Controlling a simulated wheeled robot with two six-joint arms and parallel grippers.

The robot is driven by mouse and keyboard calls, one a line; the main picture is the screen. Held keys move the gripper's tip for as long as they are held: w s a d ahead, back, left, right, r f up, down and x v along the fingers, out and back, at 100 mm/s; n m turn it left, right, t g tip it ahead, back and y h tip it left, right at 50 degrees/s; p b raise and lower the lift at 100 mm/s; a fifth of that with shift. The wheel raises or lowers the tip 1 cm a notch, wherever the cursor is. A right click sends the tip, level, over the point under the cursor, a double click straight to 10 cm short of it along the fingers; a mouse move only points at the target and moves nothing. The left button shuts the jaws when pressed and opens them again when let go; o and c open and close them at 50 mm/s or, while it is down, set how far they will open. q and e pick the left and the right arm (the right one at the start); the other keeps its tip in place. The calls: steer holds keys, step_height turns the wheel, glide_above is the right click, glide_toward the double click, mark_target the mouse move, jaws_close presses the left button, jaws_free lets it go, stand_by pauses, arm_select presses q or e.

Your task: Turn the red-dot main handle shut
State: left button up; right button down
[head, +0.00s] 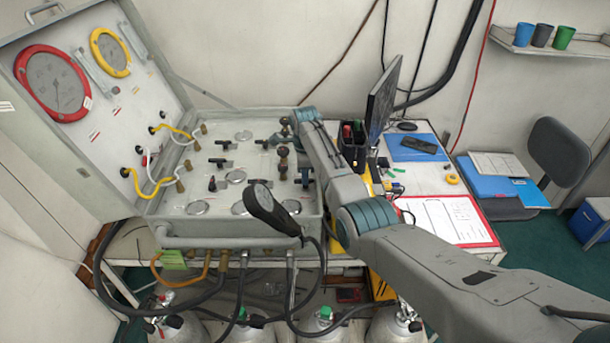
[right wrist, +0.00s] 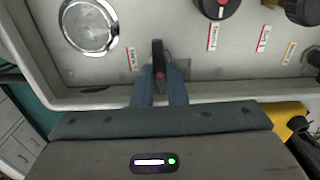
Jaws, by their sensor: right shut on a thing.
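The red-dot main handle (right wrist: 158,52) is a small black lever with a red dot, near the panel's edge in the right wrist view. Its long axis runs up and down in that view. My right gripper (right wrist: 160,84) has its two blue fingers closed on the lever, one on each side. In the head view, my right gripper (head: 305,178) is at the right side of the panel box, partly hidden by my right arm. The panel (head: 200,180) is a grey open case with several valves and gauges. My left gripper is not in view.
A black paddle-shaped object (head: 270,210) with a cable sticks up at the panel's front. The raised lid (head: 110,110) stands at the left. Hoses run below the front edge. A monitor (head: 383,95) and a red clipboard (head: 450,220) are on the desk to the right.

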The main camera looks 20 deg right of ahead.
steer(key=shift+m, duration=0.3)
steer(key=c, duration=1.5)
jaws_free()
steer(key=shift+o, duration=0.2)
steer(key=shift+r, duration=0.1)
steer(key=shift+w+r, duration=0.1)
steer(key=shift+r, duration=0.2)
step_height(320, 180, up, 10)
steer(key=b, duration=0.4)
